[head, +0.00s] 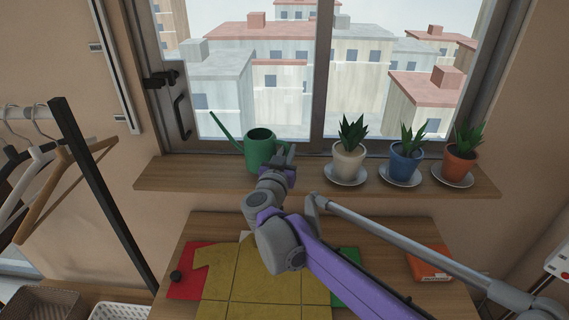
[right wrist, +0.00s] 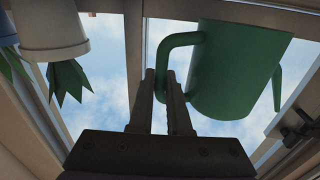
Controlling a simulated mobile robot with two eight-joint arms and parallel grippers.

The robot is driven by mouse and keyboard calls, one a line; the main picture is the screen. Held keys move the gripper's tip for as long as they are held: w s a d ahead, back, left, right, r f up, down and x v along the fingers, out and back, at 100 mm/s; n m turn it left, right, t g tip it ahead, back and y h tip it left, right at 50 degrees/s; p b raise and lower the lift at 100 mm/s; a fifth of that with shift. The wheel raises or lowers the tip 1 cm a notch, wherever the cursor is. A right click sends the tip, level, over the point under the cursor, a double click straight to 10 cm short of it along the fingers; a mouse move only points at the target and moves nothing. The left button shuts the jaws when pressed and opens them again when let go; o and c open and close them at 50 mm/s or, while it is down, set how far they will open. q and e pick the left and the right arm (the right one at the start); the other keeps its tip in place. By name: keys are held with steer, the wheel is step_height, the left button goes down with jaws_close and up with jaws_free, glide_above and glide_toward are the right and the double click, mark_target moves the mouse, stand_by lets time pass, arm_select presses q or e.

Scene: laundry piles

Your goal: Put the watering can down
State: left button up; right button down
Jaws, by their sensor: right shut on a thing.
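The green watering can (head: 257,148) is upright at the left part of the wooden windowsill (head: 190,176), its spout pointing left. Its base is on or just above the sill; I cannot tell which. My right gripper (head: 284,158) is at the can's right side, shut on its handle. In the right wrist view, which is upside down, the can (right wrist: 238,70) is at the right, and its curved handle (right wrist: 180,40) runs down between the fingers of my right gripper (right wrist: 162,88). My left gripper is not in view.
On the sill to the right stand potted plants on saucers: white (head: 348,160), blue (head: 405,163) and terracotta (head: 461,163). A table (head: 205,228) below holds folded yellow cloth (head: 222,280), red cloth (head: 184,288) and an orange item (head: 429,262). A hanger rack (head: 100,190) stands left.

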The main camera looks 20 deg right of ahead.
steer(key=shift+f, duration=1.6)
steer(key=shift+f, duration=0.1)
steer(key=c, duration=0.9)
jaws_free()
steer(key=shift+o, duration=0.2)
